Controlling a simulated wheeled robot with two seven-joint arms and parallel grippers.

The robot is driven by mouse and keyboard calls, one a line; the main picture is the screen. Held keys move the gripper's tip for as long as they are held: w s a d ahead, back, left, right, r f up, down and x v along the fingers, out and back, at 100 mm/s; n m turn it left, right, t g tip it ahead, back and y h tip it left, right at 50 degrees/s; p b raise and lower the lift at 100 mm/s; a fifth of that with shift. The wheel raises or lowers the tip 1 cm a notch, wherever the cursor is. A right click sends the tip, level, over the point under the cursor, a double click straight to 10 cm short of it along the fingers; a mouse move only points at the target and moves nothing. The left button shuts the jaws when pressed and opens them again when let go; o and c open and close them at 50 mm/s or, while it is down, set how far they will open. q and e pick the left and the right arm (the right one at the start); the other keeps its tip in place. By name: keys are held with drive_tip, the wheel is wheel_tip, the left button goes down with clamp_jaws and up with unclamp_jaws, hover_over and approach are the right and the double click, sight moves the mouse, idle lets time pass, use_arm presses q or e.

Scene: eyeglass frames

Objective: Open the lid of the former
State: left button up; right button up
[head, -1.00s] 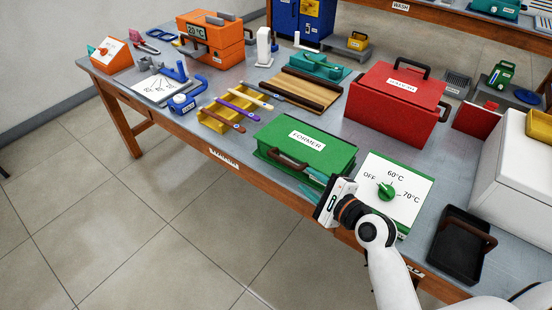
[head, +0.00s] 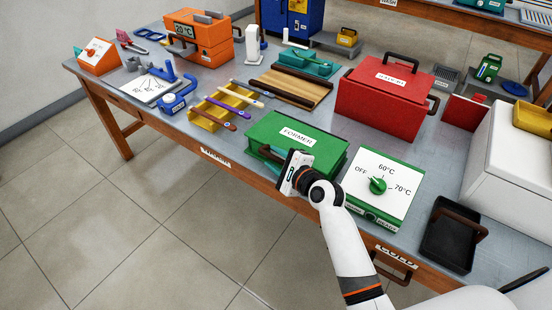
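The former is a green box (head: 318,146) with a white "FORMER" label on its lid, near the front edge of the table. Its lid looks shut. A dark brown handle (head: 268,153) on its front side is partly hidden by my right gripper. My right gripper (head: 275,160) is at the front of the former, over the handle area. Its fingers are mostly hidden behind its own white body, so I cannot tell whether they touch or grasp the handle. My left gripper is not in view.
A white panel with a green dial (head: 377,186) stands right of the former. A red box (head: 380,105) is behind it. A yellow tray (head: 207,122) with several coloured temples lies left. A black tray (head: 447,238) is at the right. Open floor lies in front of the table.

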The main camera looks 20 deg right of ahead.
clamp_jaws()
